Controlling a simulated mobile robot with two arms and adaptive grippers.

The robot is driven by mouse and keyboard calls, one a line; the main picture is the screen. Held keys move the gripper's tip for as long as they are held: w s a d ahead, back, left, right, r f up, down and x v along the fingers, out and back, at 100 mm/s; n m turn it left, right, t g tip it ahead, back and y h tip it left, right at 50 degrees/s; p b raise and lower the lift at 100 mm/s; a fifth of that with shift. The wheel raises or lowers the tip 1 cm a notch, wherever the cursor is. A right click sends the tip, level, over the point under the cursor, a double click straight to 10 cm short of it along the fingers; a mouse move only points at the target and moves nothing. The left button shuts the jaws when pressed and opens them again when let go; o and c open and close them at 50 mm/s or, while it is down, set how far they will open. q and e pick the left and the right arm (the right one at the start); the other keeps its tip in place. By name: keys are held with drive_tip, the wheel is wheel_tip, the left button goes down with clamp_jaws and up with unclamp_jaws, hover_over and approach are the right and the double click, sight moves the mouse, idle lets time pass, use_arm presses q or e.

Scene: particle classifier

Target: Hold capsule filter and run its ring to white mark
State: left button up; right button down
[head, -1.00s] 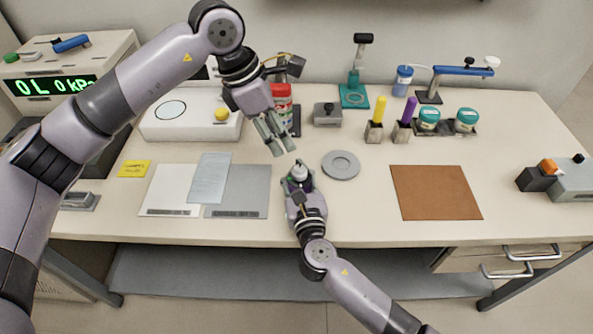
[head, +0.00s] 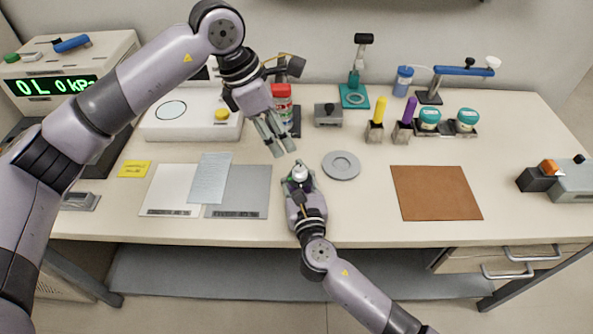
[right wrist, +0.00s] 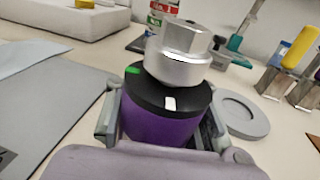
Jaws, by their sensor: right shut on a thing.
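The capsule filter (right wrist: 155,128) has a purple body and a black collar (right wrist: 150,92) with a green mark (right wrist: 132,70) at its left and a white mark (right wrist: 169,103) at its front. A silver hex-topped metal ring (right wrist: 181,60) sits on top. My right gripper (right wrist: 163,125) is shut around the purple body and holds it upright. In the head view the filter's silver top (head: 300,173) shows at my right gripper (head: 300,183). My left gripper (head: 279,148) is open and empty, with its fingers pointing down, above and behind the filter and apart from it.
A grey round dish (head: 341,165) lies just right of the filter. A brown mat (head: 436,193) is further right. Grey and white sheets (head: 245,190) lie to the left. A red-labelled bottle (head: 282,103), a teal stand (head: 354,96) and yellow and purple-handled tools (head: 379,112) stand behind.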

sight(295, 169)
use_arm(q)
drive_tip(key=w+a+f+m+g+h, duration=0.2)
drive_tip(key=a+f+m+g+h, duration=0.25)
drive_tip(key=a+f+h, duration=0.7)
drive_tip(key=d, duration=0.4)
drive_tip(key=s+d+r+h, duration=0.1)
drive_tip(key=d, duration=0.4)
drive_tip(key=s+d+h, duration=0.1)
drive_tip(key=d, duration=0.4)
drive_tip(key=shift+s+d+r, duration=0.1)
drive_tip(key=shift+r, duration=0.1)
clamp_jaws()
